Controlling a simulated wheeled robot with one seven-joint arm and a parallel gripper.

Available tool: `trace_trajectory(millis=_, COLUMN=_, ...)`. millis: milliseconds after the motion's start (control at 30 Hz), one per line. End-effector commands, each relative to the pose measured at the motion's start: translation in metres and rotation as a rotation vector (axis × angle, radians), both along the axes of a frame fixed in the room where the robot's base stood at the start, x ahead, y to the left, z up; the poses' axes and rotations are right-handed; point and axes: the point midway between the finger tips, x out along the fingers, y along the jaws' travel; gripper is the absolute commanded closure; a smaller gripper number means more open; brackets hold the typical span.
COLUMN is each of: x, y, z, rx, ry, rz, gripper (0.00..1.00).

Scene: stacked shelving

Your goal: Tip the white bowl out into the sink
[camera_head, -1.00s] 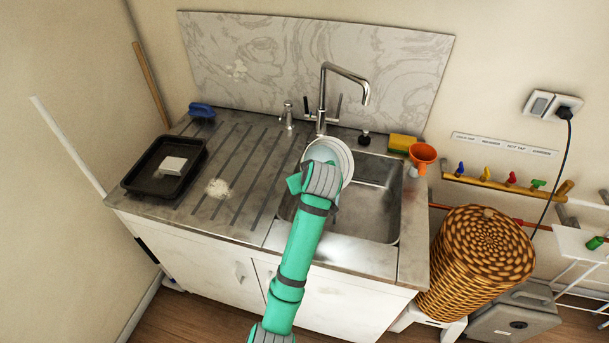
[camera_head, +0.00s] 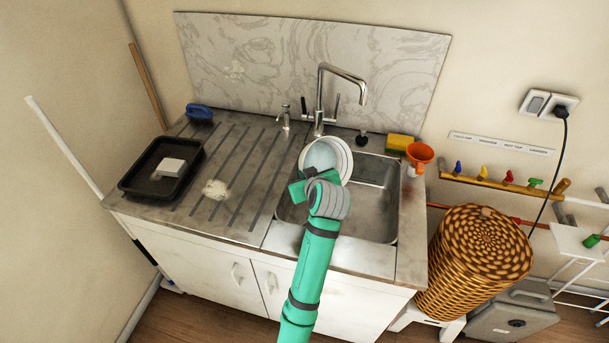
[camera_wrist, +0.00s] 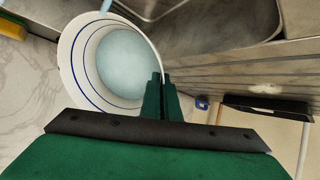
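The white bowl (camera_head: 346,158) is over the back left part of the sink (camera_head: 368,205), tilted, with its inside partly facing the head camera. In the wrist view the bowl (camera_wrist: 72,68) has blue lines on its inner wall and pale blue contents (camera_wrist: 122,62). My gripper (camera_wrist: 161,90) is shut on the bowl's near rim. In the head view my gripper (camera_head: 311,180) and wrist cover the bowl's lower side. I cannot tell whether anything is flowing out.
The tap (camera_head: 322,95) stands close behind the bowl. A yellow-green sponge (camera_head: 400,143) and orange funnel (camera_head: 419,155) sit at the back right. A black tray (camera_head: 140,184) with a white block and a blue object (camera_head: 199,112) are on the left drainer.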

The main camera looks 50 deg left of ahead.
Motion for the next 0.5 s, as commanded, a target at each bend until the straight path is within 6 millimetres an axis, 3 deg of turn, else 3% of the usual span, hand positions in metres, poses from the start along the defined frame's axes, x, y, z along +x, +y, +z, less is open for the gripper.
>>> trace_trajectory(millis=500, x=-0.0014, y=-0.0104, z=0.0077, rx=0.134, ry=-0.030, rz=-0.004, gripper=1.00)
